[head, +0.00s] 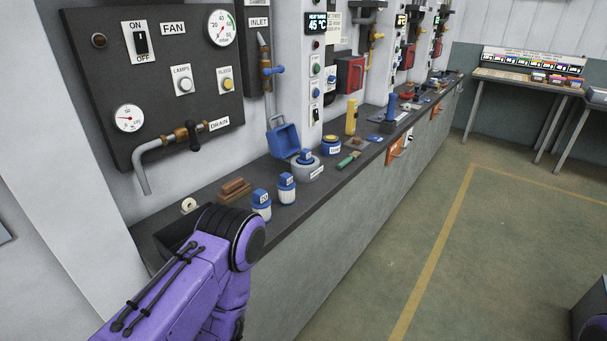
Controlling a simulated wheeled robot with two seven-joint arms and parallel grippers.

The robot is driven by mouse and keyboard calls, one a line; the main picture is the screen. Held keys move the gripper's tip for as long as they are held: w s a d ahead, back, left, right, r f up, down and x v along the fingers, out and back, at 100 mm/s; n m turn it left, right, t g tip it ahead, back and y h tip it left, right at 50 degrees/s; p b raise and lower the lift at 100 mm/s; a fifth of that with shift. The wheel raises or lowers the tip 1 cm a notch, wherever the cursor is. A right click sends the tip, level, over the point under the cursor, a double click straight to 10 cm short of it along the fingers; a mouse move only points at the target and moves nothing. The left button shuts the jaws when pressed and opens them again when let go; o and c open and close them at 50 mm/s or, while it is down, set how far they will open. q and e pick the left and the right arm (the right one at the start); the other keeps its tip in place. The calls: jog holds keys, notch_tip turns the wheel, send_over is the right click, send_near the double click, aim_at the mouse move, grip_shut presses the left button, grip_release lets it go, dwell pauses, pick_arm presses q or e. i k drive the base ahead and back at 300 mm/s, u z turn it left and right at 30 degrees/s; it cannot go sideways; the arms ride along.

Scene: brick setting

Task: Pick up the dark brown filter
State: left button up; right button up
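A brown block-like thing (234,188) lies on the dark counter (300,200) at the near left. It is the closest match to the dark brown filter, but it is too small to be sure. My purple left arm comes in from the bottom left, its black-ringed joint in front of the counter's near end. My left gripper is hidden or out of view. Only a small purple part, perhaps of my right arm, shows at the bottom right corner, and my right gripper is not in view.
Blue-capped jars (286,188) stand right of the brown thing, and a white ring (189,205) lies left of it. A blue open box (284,139) and a grey dish (306,170) are farther along. A control panel (165,80) with a drain pipe hangs behind. The floor at right is clear.

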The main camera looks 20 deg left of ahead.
aim_at(305, 158)
jog(key=k, duration=0.2)
jog(key=z, duration=1.05)
jog(key=i, duration=1.05)
jog(key=u, duration=1.6)
